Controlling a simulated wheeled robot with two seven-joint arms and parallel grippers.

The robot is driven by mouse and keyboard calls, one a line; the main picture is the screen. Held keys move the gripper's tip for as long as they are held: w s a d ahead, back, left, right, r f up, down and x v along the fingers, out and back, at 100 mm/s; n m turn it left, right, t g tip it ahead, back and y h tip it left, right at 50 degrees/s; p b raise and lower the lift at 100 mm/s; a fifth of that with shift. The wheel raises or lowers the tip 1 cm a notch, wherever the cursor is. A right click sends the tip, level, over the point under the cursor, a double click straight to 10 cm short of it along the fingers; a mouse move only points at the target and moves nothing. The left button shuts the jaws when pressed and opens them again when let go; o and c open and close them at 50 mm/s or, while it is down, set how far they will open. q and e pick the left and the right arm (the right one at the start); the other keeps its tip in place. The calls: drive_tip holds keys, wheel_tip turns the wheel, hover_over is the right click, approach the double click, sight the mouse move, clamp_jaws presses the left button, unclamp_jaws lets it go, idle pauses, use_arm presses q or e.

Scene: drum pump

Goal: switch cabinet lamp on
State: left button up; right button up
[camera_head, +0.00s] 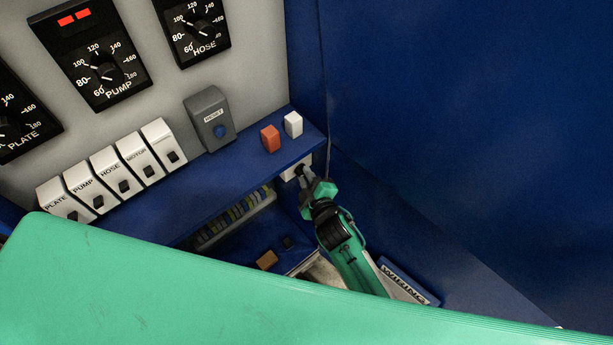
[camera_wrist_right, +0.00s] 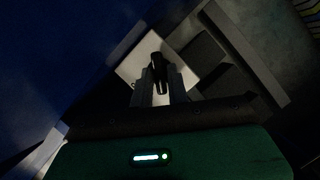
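The cabinet lamp switch is a black knob on a small white plate (camera_head: 290,172) under the right end of the blue shelf. In the right wrist view, the black knob (camera_wrist_right: 159,68) stands out from the white plate (camera_wrist_right: 133,71). My right gripper (camera_head: 303,173) is at the plate, and its two grey fingers (camera_wrist_right: 160,86) lie on either side of the knob with no clear gap. The fingertips partly hide the knob in the head view. The cabinet inside looks dark in the wrist view. My left gripper is not in view.
The blue shelf (camera_head: 225,165) carries an orange block (camera_head: 270,138) and a white block (camera_head: 293,124). Labelled switches (camera_head: 123,178), a grey reset box (camera_head: 210,118) and dials (camera_head: 103,72) are on the panel. A blue wall (camera_head: 450,110) stands close on the right.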

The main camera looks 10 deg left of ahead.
drive_tip(key=shift+o, duration=1.3)
drive_tip(key=shift+s+d, duration=0.1)
drive_tip(key=b+v, duration=0.2)
drive_tip(key=v, duration=1.1)
drive_tip(key=shift+s+d, duration=0.2)
drive_tip(key=shift+r, duration=0.1)
